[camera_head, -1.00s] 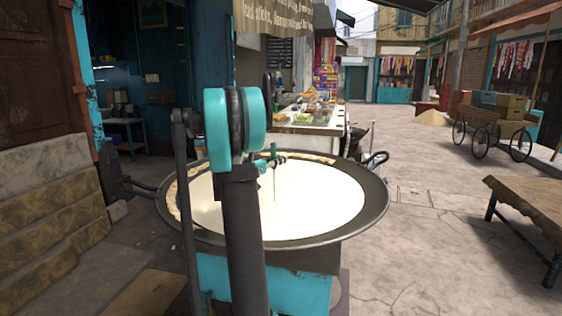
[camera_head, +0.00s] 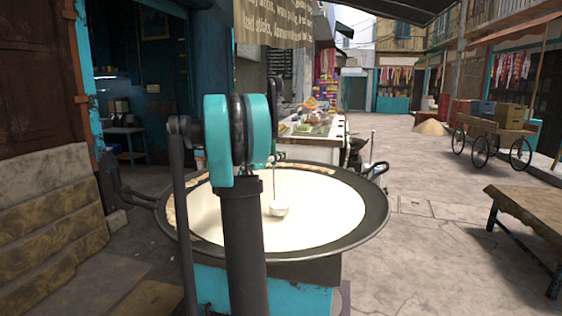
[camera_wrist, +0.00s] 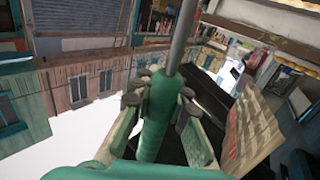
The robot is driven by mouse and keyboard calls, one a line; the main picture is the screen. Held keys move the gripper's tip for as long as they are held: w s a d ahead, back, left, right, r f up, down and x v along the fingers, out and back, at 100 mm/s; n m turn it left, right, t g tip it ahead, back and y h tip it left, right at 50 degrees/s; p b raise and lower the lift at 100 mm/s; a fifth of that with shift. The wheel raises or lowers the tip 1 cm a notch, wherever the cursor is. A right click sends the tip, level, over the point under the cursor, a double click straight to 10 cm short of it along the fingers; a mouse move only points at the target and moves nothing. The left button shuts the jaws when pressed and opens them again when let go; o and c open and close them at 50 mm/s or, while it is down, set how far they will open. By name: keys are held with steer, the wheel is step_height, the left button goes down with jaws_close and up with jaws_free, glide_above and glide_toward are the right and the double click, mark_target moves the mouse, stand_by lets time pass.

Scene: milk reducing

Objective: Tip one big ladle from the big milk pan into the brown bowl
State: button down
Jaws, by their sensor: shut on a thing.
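The big milk pan (camera_head: 372,225), wide and dark-rimmed, is full of white milk (camera_head: 325,205) and stands in the middle of the head view. My gripper (camera_wrist: 158,97) is shut on the green handle of the ladle, seen close up in the wrist view. In the head view my own arm hides most of the gripper. The ladle's thin shaft (camera_head: 274,182) hangs nearly upright, with its pale bowl (camera_head: 279,210) over the milk in the pan. I cannot tell how full the ladle is. I cannot make out the brown bowl in either view.
The pan rests on a turquoise stand (camera_head: 300,298). A counter with food (camera_head: 312,128) stands behind it. A wooden table (camera_head: 530,205) is at the right, and a wheeled cart (camera_head: 495,125) stands farther back. Paved ground between them is open.

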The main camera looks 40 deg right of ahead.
steer(key=shift+r, duration=2.05)
steer(key=shift+w, duration=0.15)
steer(key=shift+w+a+f+n, duration=0.1)
steer(key=shift+w+f+n, duration=0.15)
steer(key=shift+w+n, duration=0.6)
steer(key=shift+w+f+n, duration=0.2)
steer(key=shift+w+n, duration=0.35)
steer(key=shift+w, duration=0.55)
steer(key=shift+w, duration=0.1)
steer(key=shift+s+r+m, duration=0.45)
steer(key=shift+s, duration=0.3)
steer(key=shift+s+r+m, duration=0.4)
steer(key=shift+s+r, duration=0.1)
steer(key=shift+s, duration=0.2)
steer(key=shift+s+r+m, duration=0.45)
steer(key=shift+s, duration=0.3)
